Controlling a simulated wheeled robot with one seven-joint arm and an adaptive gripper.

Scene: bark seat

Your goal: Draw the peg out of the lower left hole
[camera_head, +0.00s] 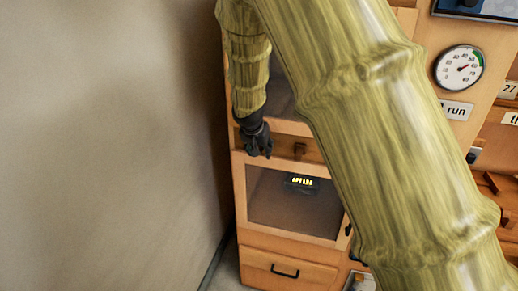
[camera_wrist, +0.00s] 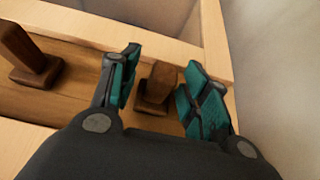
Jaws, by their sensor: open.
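A dark brown wooden peg (camera_wrist: 157,84) stands out from a wooden board in the wrist view. My gripper (camera_wrist: 163,62) is open, with its teal-padded fingers on either side of this peg. I cannot tell whether the fingers touch it; its hole is not visible. A second brown peg (camera_wrist: 30,58) stands at the left in the wrist view, outside the fingers. In the head view my gripper (camera_head: 260,153) is at the left end of the wooden panel, and one peg (camera_head: 299,150) shows to its right. The peg between the fingers is hidden there.
A bare wall (camera_head: 110,140) stands close to the left of the cabinet. Below the panel are a glass-fronted compartment (camera_head: 295,212) with a lit display and a drawer (camera_head: 285,270) with a black handle. A dial (camera_head: 459,67) is at upper right. My arm hides much of the middle.

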